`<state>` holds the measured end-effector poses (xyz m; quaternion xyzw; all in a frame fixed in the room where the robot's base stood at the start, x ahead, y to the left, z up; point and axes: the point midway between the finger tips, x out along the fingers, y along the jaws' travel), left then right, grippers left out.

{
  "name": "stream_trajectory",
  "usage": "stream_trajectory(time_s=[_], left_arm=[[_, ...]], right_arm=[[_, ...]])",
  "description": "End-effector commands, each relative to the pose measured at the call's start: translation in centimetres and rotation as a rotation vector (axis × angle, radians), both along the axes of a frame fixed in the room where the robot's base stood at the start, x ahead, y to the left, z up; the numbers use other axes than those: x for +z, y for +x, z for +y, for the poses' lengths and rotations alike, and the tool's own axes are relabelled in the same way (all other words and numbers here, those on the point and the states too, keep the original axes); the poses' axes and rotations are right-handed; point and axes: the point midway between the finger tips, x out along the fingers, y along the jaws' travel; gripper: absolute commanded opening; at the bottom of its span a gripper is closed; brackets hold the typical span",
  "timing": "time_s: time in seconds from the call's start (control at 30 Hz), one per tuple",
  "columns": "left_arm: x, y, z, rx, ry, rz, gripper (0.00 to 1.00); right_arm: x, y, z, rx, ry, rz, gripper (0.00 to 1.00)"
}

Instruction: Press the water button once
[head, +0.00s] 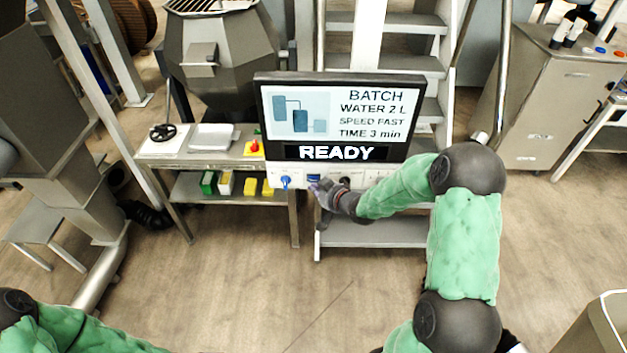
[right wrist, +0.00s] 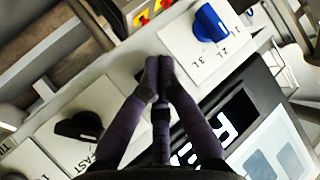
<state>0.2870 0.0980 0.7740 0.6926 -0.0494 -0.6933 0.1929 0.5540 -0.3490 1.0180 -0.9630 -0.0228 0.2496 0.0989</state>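The control panel (head: 362,178) is a white strip under the screen (head: 338,120), which reads BATCH, WATER 2 L, SPEED FAST, TIME 3 min and READY. A blue knob (head: 285,182) sits at the strip's left end; in the right wrist view the blue knob (right wrist: 210,22) has litre marks. A small blue patch (head: 313,179), perhaps the water button, shows right of it, partly behind my right gripper (head: 318,190). In the right wrist view my gripper (right wrist: 158,65) has its purple fingertips together over the strip, between the blue knob and a black knob (right wrist: 80,126). I cannot tell whether they touch it. My left gripper is out of view.
Metal steps (head: 375,232) are behind the panel. The wooden floor in front is clear.

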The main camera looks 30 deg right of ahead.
Motion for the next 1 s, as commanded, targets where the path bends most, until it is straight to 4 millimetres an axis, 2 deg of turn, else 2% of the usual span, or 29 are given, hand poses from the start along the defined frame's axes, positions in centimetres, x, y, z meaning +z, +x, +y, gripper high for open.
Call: stream_trajectory(time_s=[1.0], left_arm=[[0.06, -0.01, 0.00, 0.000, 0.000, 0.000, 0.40]], right_arm=[[0.05, 0.96, -0.60, 0.000, 0.000, 0.000, 0.00]])
